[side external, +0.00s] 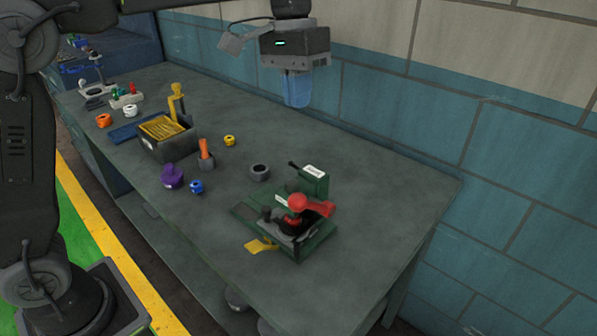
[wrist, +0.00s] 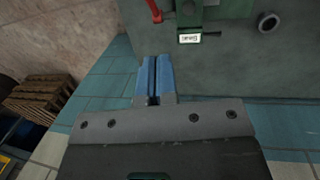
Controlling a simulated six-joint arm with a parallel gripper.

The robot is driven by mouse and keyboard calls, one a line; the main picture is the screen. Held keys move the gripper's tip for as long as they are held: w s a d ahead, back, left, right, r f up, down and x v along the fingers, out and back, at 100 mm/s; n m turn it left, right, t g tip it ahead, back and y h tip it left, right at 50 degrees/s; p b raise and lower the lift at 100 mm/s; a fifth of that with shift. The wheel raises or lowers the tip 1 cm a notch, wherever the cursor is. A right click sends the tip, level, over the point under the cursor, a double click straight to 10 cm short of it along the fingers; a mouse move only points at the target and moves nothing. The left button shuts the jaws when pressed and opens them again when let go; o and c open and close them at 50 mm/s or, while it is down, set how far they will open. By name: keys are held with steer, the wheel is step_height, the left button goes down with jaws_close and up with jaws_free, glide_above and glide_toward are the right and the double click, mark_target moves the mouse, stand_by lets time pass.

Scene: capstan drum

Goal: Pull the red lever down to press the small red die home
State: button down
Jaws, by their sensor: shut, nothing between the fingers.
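The red lever (side external: 319,208) with its round red knob belongs to a green press (side external: 318,183) at the near right part of the bench. In the wrist view, part of the red lever (wrist: 155,10) and the green press body with its white label (wrist: 190,39) show at the top edge. I cannot make out the small red die. My gripper (side external: 296,104) hangs above the back of the bench, well apart from the lever. Its blue fingers (wrist: 153,77) are closed together with nothing between them.
A grey nut (side external: 260,173), a yellow ring (side external: 229,140), a purple knobbed piece (side external: 172,177) and a blue nut (side external: 196,187) stand left of the press. A box of yellow pieces (side external: 145,143) is farther left. The tiled wall (side external: 400,120) runs close behind the bench.

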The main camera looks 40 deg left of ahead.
steer(key=s+d+f, duration=0.1)
steer(key=f, duration=0.5)
steer(key=s+d+f, duration=0.2)
steer(key=f, duration=0.4)
steer(key=shift+s+d, duration=0.25)
steer(key=s+f+t, duration=0.6)
steer(key=f, duration=0.4)
steer(key=shift+s+f, duration=0.15)
steer(key=shift+s, duration=0.25)
stand_by(0.4)
